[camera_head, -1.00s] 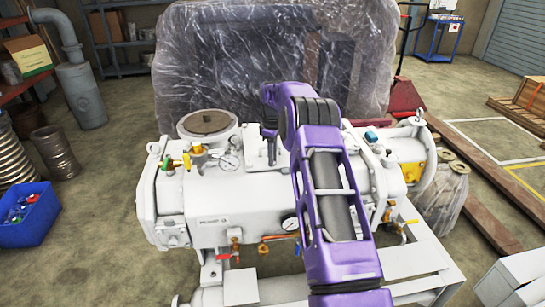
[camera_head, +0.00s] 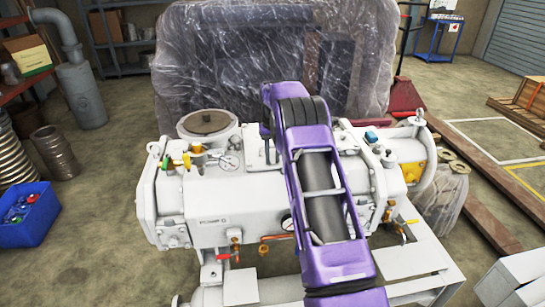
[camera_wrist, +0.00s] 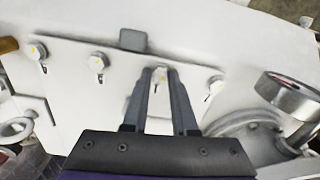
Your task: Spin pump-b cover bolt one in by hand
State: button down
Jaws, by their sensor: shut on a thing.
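The white pump (camera_head: 205,205) stands on a white frame in the head view. In the wrist view, its pale cover face shows a row of bolts with yellow-marked heads. My gripper (camera_wrist: 161,72) has its two dark fingers around one of these cover bolts (camera_wrist: 160,74), the third from the left. The fingers are closed on its head, and its shank is partly hidden. I cannot read which bolt number it is. Other bolts sit to the left (camera_wrist: 98,63) and right (camera_wrist: 214,84). In the head view, my purple arm hides the gripper and bolt.
A round metal fitting (camera_wrist: 288,95) stands close to the right of my gripper, and a grey block (camera_wrist: 133,39) lies beyond it. A plastic-wrapped bulk (camera_head: 230,65) stands behind.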

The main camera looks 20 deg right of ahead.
jog(key=m, duration=0.6)
jog(key=shift+r, duration=0.1)
jog(key=m, duration=0.5)
jog(key=shift+m, duration=0.4)
jog(key=m, duration=1)
jog(key=shift+m, duration=0.3)
jog(key=c, duration=0.7)
grip_release()
